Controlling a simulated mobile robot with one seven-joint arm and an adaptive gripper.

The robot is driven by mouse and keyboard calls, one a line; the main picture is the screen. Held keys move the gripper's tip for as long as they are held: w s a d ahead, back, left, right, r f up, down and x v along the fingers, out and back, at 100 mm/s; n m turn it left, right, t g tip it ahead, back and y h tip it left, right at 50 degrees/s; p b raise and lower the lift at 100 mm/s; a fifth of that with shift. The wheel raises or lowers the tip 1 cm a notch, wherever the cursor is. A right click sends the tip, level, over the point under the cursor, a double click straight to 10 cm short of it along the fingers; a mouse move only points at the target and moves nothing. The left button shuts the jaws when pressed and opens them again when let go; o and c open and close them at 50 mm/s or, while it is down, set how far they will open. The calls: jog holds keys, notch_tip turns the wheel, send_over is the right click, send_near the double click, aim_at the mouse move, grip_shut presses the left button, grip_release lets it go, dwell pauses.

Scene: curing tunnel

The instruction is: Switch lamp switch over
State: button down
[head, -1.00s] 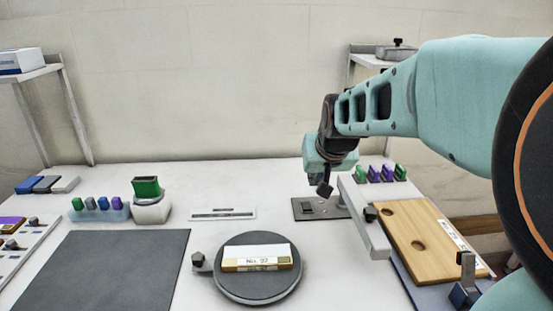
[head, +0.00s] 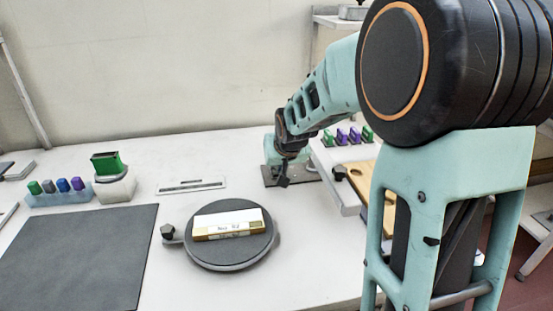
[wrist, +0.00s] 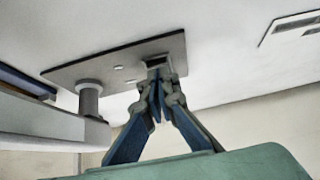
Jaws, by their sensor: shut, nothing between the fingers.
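The lamp switch (wrist: 157,61) is a small dark rocker set in a flat grey plate (wrist: 105,66). In the wrist view my gripper (wrist: 158,84) is shut and empty, its fingertips right at the switch. They partly cover it, and I cannot tell whether they touch it or which way it is set. In the head view the plate (head: 268,180) lies on the table under my gripper (head: 282,184), which hides the switch.
A round turntable (head: 228,262) carrying a labelled block (head: 228,224) is to the front left. A wooden board (head: 362,176) with colored pieces behind it is to the right. A dark mat (head: 75,260) lies left.

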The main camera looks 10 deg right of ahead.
jog(key=shift+f, duration=0.15)
jog(key=shift+s+f+b, duration=0.2)
jog(key=shift+f+b, duration=0.4)
jog(key=shift+b, duration=0.05)
jog(key=shift+r, duration=0.15)
jog(key=shift+r+p, duration=0.65)
jog(key=shift+r, duration=0.1)
jog(key=shift+r, duration=0.1)
